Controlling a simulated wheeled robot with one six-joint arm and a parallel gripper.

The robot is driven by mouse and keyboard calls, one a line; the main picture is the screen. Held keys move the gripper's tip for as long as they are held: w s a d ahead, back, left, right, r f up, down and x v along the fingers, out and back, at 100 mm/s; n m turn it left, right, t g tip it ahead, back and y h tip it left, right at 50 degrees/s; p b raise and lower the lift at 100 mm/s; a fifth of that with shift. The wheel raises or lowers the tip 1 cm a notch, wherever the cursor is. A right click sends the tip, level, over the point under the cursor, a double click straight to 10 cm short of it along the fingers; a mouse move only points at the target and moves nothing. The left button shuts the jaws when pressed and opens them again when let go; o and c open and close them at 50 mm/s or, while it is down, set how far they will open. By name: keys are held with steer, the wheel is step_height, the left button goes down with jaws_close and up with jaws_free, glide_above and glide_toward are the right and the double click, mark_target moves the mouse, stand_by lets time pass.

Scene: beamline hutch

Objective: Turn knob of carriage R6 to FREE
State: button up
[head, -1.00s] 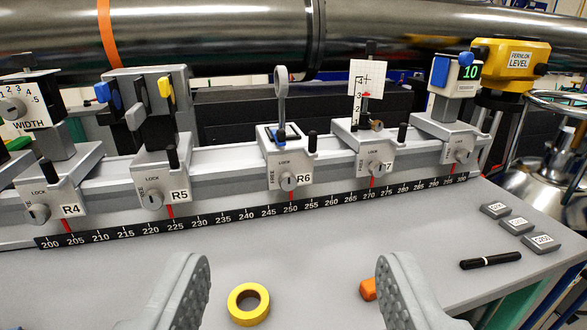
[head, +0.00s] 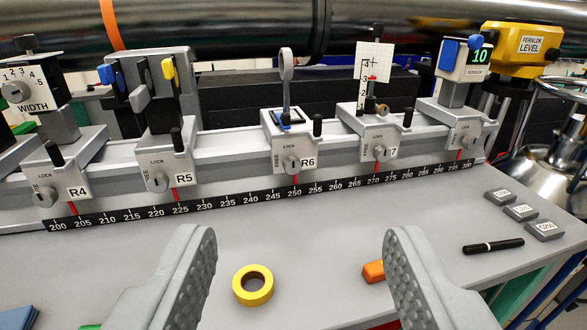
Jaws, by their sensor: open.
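Carriage R6 (head: 286,132) sits on the rail near the 250 mark and carries a ring on a post. Its round silver knob (head: 291,165) is on the front face, with LOCK printed above it and FREE to its left. I cannot tell where the knob points. A black peg stands at the carriage's right. My gripper (head: 300,245) is open and empty, its two grey fingers low in the view, in front of and below R6. It touches no carriage.
Carriages R5 (head: 160,163) and R4 (head: 62,178) stand to the left, R7 (head: 376,140) to the right. On the bench lie a yellow tape roll (head: 253,285), an orange block (head: 373,271), a black marker (head: 493,246) and small grey blocks (head: 521,212).

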steer(key=w+d+f+m, duration=0.1)
steer(key=w+d+f, duration=0.15)
steer(key=w, duration=0.45)
steer(key=w+d+f, duration=0.1)
steer(key=w+f, duration=0.3)
steer(key=w, duration=0.3)
steer(key=y, duration=0.5)
glide_toward(294, 168)
steer(key=x, duration=0.9)
steer(key=shift+w+a, duration=0.1)
steer(key=shift+w, duration=0.1)
steer(key=shift+c, duration=0.4)
steer(key=c, duration=0.9)
steer(key=shift+n, duration=0.3)
